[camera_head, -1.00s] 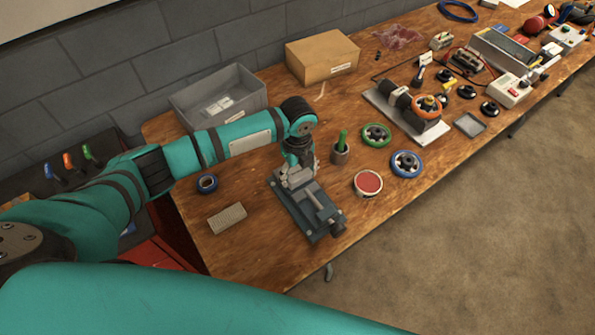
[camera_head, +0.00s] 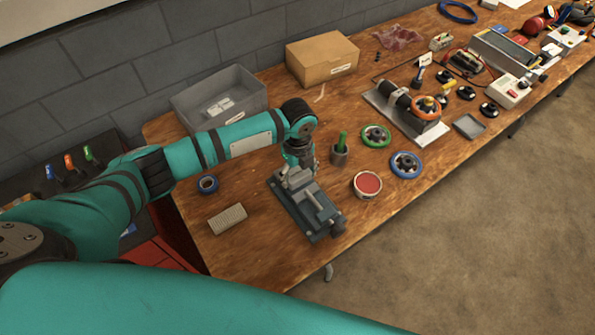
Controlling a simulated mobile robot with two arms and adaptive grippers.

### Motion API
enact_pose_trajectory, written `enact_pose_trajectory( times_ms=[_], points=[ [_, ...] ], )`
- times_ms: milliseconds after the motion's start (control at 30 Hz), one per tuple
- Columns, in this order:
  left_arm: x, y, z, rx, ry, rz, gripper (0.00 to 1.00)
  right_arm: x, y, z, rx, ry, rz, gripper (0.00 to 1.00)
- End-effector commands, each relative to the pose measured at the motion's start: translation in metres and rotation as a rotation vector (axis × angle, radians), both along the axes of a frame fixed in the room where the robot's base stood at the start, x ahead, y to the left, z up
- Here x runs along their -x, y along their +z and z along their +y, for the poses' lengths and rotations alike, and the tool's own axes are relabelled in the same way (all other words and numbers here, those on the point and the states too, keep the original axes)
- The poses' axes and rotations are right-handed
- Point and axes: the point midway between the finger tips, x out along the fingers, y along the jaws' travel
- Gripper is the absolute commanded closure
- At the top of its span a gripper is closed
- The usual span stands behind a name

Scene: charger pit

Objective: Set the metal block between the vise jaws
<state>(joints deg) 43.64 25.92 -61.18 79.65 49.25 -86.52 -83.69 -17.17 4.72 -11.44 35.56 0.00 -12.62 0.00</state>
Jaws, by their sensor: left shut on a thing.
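The grey vise (camera_head: 313,213) lies on the wooden bench, its screw and handle end toward the bench's front edge. My left gripper (camera_head: 300,168) points down over the vise's far end. It is shut on the metal block (camera_head: 298,179), a small light grey piece low at the vise jaws. The fingertips and part of the block are hard to make out at this size, and I cannot tell whether the block touches the jaws. My right gripper is not in view.
A green-handled tool stands in a cup (camera_head: 339,154) close right of the gripper. A round red-topped tin (camera_head: 368,184) is right of the vise. A grey bin (camera_head: 245,103) stands behind.

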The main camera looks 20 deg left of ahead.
Motion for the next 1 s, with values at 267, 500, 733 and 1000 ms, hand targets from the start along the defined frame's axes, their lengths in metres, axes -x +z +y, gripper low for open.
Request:
enact_pose_trajectory(
  times_ms=[267, 500, 733, 1000],
  points=[
    [0.0, -0.002, -0.001, 0.001, -0.001, -0.001, 0.78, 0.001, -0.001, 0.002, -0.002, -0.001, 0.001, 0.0],
    [0.0, -0.008, -0.001, 0.001, -0.001, -0.002, 0.78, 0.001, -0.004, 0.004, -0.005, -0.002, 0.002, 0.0],
    [0.0, -0.013, -0.001, 0.001, -0.001, -0.002, 0.78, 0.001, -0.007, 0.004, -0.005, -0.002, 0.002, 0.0],
    [0.0, -0.019, -0.001, 0.001, -0.001, -0.001, 0.78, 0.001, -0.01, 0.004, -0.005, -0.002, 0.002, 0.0]
  ],
)
